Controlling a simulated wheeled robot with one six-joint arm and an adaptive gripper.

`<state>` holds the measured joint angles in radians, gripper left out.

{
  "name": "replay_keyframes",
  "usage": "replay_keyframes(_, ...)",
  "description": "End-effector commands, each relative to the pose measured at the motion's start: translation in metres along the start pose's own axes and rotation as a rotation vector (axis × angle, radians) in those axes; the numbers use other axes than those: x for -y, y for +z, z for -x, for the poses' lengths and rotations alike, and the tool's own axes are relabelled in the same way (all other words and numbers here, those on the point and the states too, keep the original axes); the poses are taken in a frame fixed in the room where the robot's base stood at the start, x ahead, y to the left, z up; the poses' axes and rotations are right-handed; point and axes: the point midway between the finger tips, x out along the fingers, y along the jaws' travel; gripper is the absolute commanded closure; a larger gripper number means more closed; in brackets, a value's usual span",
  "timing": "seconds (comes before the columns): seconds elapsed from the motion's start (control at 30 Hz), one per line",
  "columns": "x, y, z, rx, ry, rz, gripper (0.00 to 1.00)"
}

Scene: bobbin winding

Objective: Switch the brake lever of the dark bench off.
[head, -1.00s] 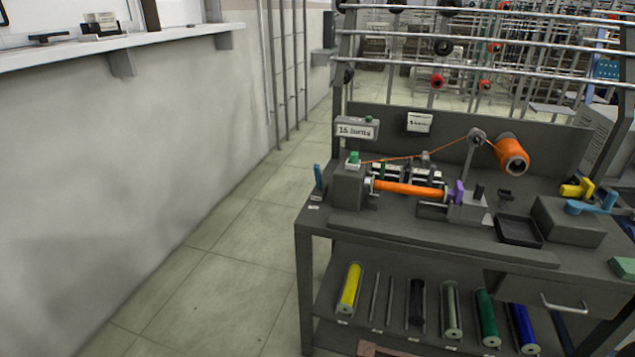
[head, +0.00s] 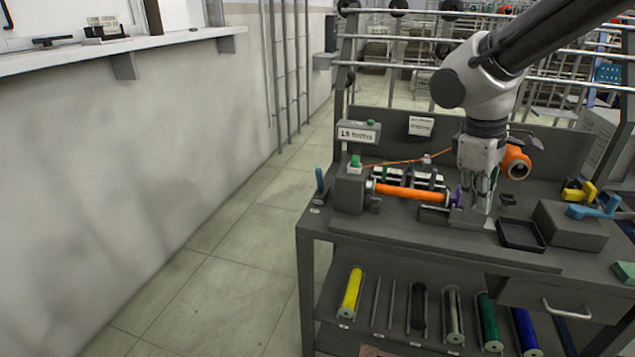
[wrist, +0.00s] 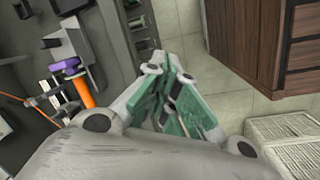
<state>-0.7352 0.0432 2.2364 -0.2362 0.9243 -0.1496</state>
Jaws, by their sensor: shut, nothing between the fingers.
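The dark bench (head: 470,250) stands at the right in the head view. An upright blue lever (head: 320,180) stands at its left end, beside the grey headstock block (head: 349,190). I take it for the brake lever; its small tag is too small to read. My gripper (head: 475,205) points down over the bench's right half, by the tailstock and the purple piece (head: 456,195), well to the right of the blue lever. In the wrist view my gripper (wrist: 165,85) is shut with nothing in it. I cannot tell whether it touches the tailstock.
An orange bobbin (head: 410,191) lies between headstock and tailstock; thread runs to an orange spool (head: 515,162). A black tray (head: 520,234), a dark box (head: 570,223) and yellow and blue clamps (head: 596,208) are right. Several coloured rolls fill the lower shelf. Floor left is clear.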

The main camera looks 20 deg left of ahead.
Motion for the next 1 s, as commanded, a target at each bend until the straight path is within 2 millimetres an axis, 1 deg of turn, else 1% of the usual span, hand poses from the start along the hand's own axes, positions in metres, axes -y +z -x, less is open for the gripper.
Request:
replay_keyframes(0.03, 0.009, -0.03, -0.007, 0.015, 0.024, 0.113, 1.0)
replay_keyframes(0.07, 0.013, -0.047, -0.011, 0.02, 0.04, 0.182, 1.0)
replay_keyframes(0.1, 0.02, -0.07, -0.016, 0.026, 0.063, 0.275, 1.0)
replay_keyframes(0.17, 0.032, -0.105, -0.024, 0.035, 0.1, 0.422, 1.0)
replay_keyframes(0.2, 0.041, -0.129, -0.03, 0.04, 0.125, 0.524, 1.0)
replay_keyframes(0.27, 0.057, -0.164, -0.038, 0.046, 0.166, 0.682, 1.0)
replay_keyframes(0.3, 0.068, -0.186, -0.044, 0.05, 0.194, 0.788, 1.0)
replay_keyframes(0.37, 0.085, -0.22, -0.053, 0.053, 0.238, 0.948, 1.0)
replay_keyframes(0.4, 0.096, -0.242, -0.057, 0.056, 0.27, 1.056, 1.0)
replay_keyframes(0.43, 0.104, -0.259, -0.06, 0.058, 0.295, 1.139, 1.0)
replay_keyframes(0.47, 0.111, -0.275, -0.063, 0.059, 0.322, 1.222, 1.0)
replay_keyframes(0.5, 0.119, -0.298, -0.065, 0.062, 0.363, 1.34, 1.0)
replay_keyframes(0.57, 0.12, -0.328, -0.06, 0.064, 0.427, 1.491, 1.0)
replay_keyframes(0.6, 0.117, -0.343, -0.051, 0.063, 0.469, 1.575, 1.0)
replay_keyframes(0.7, 0.114, -0.371, -0.024, 0.066, 0.567, 1.751, 1.0)
replay_keyframes(0.73, 0.114, -0.375, -0.021, 0.074, 0.586, 1.797, 1.0)
replay_keyframes(0.83, 0.115, -0.381, -0.017, 0.102, 0.618, 1.92, 1.0)
replay_keyframes(1.0, 0.115, -0.381, -0.017, 0.124, 0.623, 2.001, 1.0)
